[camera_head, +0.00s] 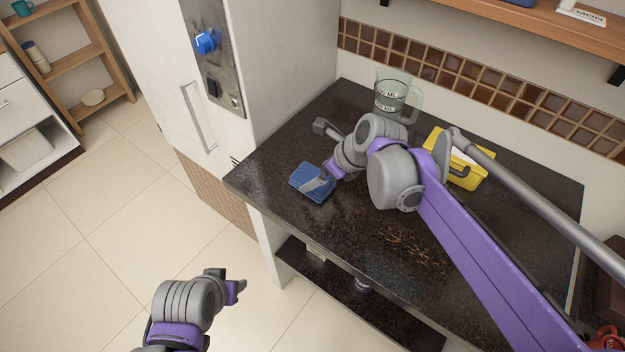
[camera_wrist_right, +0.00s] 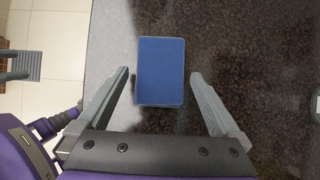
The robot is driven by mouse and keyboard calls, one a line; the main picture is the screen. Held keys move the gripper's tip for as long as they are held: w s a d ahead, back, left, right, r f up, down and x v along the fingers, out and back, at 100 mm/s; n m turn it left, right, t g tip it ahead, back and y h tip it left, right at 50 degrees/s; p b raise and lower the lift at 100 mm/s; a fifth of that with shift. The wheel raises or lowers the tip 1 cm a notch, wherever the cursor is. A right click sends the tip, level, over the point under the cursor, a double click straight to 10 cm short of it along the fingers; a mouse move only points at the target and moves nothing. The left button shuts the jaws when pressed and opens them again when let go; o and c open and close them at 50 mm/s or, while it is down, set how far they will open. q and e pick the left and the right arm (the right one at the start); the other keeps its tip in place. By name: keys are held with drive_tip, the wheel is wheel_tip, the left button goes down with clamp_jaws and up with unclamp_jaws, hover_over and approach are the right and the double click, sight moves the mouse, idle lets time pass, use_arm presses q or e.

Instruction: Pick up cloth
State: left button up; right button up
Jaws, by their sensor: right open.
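The cloth (camera_head: 302,182) is a folded blue rectangle lying flat on the dark counter near its left front edge. In the right wrist view the cloth (camera_wrist_right: 161,72) lies between and just beyond the two open fingers. My right gripper (camera_head: 318,184) is open above the cloth and hides part of it; its fingers also show in the right wrist view (camera_wrist_right: 158,82), apart from the cloth's sides. My left gripper (camera_head: 238,288) hangs over the floor at the lower middle, away from the counter; its jaw state is unclear.
A clear measuring jug (camera_head: 391,92) stands at the back of the dark counter (camera_head: 290,142). A yellow container (camera_head: 474,178) sits behind my right arm. Brown crumbs (camera_head: 412,246) lie on the counter's front part. A tall white cabinet (camera_head: 285,60) borders the counter's left side.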

sight(312, 176)
drive_tip(key=x, duration=0.3)
drive_tip(key=shift+w+a, duration=0.2)
drive_tip(key=shift+c, duration=0.3)
drive_tip(key=c, duration=1.2)
drive_tip(key=shift+o, duration=0.2)
wheel_tip(312, 176, up, 10)
drive_tip(key=shift+p, duration=0.35)
drive_tip(key=o, duration=0.9)
drive_tip(key=shift+c, duration=0.2)
drive_tip(key=c, duration=0.6)
drive_tip(key=shift+o, duration=0.2)
drive_tip(key=shift+d, duration=0.1)
